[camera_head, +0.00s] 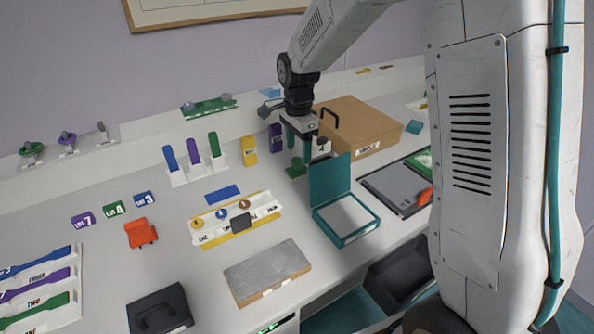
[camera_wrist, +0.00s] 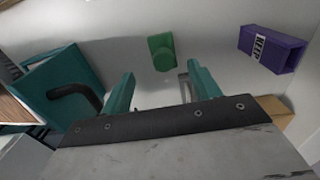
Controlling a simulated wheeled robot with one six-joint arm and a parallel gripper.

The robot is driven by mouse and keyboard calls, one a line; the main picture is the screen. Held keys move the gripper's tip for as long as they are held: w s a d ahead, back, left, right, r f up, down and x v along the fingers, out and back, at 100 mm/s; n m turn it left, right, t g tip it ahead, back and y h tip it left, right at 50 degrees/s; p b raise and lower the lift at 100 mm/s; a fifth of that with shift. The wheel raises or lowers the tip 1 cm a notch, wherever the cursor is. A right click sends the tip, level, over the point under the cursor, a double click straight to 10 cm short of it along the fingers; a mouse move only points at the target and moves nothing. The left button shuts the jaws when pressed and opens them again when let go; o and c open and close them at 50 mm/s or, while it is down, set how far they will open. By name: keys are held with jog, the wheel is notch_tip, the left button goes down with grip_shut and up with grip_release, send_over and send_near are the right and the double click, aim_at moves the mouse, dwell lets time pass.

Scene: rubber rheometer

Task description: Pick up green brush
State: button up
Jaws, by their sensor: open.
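A green object (camera_head: 297,168), which I take for the green brush, is on the white bench near the back, left of the open teal box. It also shows in the wrist view (camera_wrist: 162,54), small and seen from above, just beyond the fingertips. My gripper (camera_head: 299,150) hangs above it with its teal fingers pointing down. In the wrist view my gripper (camera_wrist: 160,76) is open, nothing is held between the fingers, and the green object lies roughly in line with the gap. Its lower part is hard to make out.
Close by stand a purple box (camera_head: 276,138), a yellow box (camera_head: 249,151), the open-lidded teal box (camera_head: 346,235) and a cardboard box (camera_head: 355,122). A white rack (camera_head: 194,172) with blue, purple and green handles is to the left. An orange-red object (camera_head: 140,233) lies farther left.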

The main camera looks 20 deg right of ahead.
aim_at(297, 159)
jog(key=f, duration=0.6)
jog(key=shift+w+f, duration=0.25)
jog(key=shift+f, duration=0.15)
jog(key=c, duration=1.1)
